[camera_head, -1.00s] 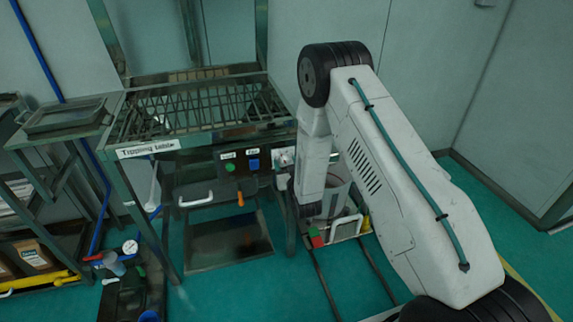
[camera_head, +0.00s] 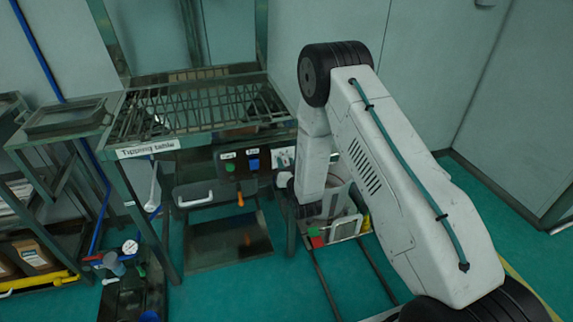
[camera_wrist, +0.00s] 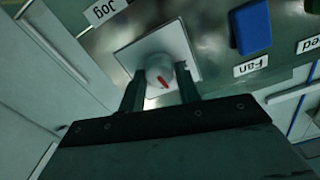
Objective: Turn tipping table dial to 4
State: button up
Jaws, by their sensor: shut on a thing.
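The dial (camera_wrist: 163,72) is a round pale knob with a red pointer mark, on a square white plate on the metal panel. In the wrist view the two dark fingers of my gripper (camera_wrist: 161,88) stand on either side of the knob, shut on it. The red mark points toward the lower side of the picture; no scale numbers can be read. In the head view the dial's white plate (camera_head: 284,156) shows at the right end of the panel, under the tipping table (camera_head: 148,150). My forearm and wrist hide the gripper there.
In the wrist view a blue switch (camera_wrist: 251,27) with a "Fan" label sits right of the dial, and a "Jog" label (camera_wrist: 104,10) lies upper left. In the head view a green button (camera_head: 230,167) and an orange handle (camera_head: 240,199) are left of the dial.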

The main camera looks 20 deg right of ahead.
jog(key=m, duration=0.7)
jog(key=shift+d, duration=0.15)
jog(key=m, duration=0.4)
jog(key=shift+f+m, duration=0.1)
jog(key=shift+m, duration=0.3)
jog(key=shift+f+m, duration=0.1)
jog(key=shift+m, duration=1.6)
jog(key=o, duration=1)
jog(key=shift+c, duration=0.2)
jog(key=shift+s, duration=0.1)
jog(key=s, duration=0.7)
jog(key=shift+s, duration=0.35)
